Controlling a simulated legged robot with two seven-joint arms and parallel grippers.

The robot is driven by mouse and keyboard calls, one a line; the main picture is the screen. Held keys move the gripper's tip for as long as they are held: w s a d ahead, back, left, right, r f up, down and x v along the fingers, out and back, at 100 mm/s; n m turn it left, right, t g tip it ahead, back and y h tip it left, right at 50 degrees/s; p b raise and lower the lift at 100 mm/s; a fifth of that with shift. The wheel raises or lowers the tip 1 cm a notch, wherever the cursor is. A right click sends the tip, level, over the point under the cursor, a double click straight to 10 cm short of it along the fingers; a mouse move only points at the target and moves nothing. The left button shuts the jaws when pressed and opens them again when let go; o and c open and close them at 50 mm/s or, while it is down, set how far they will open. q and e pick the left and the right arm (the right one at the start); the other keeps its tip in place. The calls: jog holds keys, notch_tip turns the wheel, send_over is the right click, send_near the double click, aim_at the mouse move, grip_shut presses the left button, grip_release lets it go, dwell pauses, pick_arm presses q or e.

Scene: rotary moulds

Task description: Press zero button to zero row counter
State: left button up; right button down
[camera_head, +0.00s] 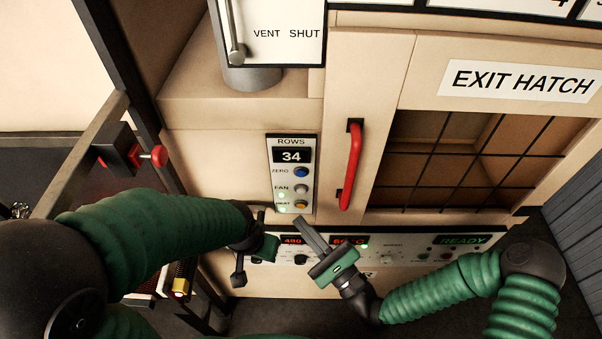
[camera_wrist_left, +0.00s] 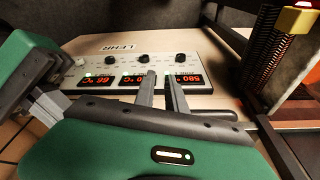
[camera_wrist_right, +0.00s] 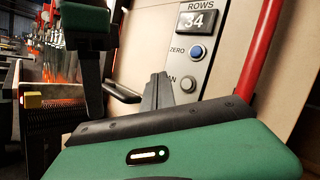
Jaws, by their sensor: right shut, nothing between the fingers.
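The row counter (camera_head: 291,156) on the ROWS panel reads 34 in the head view. It also reads 34 in the right wrist view (camera_wrist_right: 196,21). The round blue zero button (camera_head: 301,172) sits just below it, beside the word ZERO, and shows uncovered in the right wrist view (camera_wrist_right: 197,52). My right gripper (camera_head: 301,222) is shut and empty, below the panel; its fingertips (camera_wrist_right: 158,77) appear below and left of the button, apart from it in the picture. My left gripper (camera_wrist_left: 162,76) is open and empty, with a gap between its fingers, over the lower control panel.
A FAN button (camera_head: 301,188) and a yellow button (camera_head: 299,205) lie below zero. A red handle (camera_head: 351,165) stands upright to the right, near the EXIT HATCH. The lower control panel (camera_head: 400,248) with red displays runs beneath. My two grippers are close together.

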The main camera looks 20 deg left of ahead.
pick_arm(q)
grip_shut()
dwell(1.4)
